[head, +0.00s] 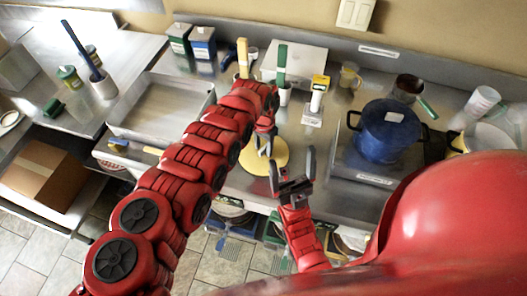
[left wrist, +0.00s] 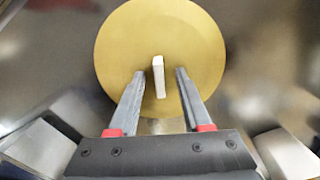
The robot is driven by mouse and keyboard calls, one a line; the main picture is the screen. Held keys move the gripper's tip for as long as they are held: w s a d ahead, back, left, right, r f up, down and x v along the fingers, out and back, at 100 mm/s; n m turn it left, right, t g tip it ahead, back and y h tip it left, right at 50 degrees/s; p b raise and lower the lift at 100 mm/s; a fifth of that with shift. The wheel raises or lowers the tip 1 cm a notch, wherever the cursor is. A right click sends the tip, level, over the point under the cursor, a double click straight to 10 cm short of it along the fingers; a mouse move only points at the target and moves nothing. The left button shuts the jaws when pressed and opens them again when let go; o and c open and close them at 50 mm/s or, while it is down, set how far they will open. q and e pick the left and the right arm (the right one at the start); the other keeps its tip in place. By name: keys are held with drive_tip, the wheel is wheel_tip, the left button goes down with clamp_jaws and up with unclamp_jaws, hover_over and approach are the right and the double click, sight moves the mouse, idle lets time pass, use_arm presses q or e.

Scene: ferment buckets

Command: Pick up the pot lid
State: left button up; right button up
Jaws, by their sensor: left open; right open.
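The pot lid is a round, flat, gold-yellow disc (head: 278,158) lying on the steel counter in the head view, partly hidden by my left arm. In the left wrist view the lid (left wrist: 115,50) fills the upper middle, with a white upright handle (left wrist: 158,77) at its centre. My left gripper (head: 265,148) is over the lid. In the left wrist view its open fingers (left wrist: 160,75) appear on either side of the handle, with gaps.
A shallow steel sink or tray (head: 150,115) lies to the left. A saucepan (head: 408,88) and cups stand at the back right.

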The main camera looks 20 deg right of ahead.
use_arm(q)
clamp_jaws()
idle(0.5)
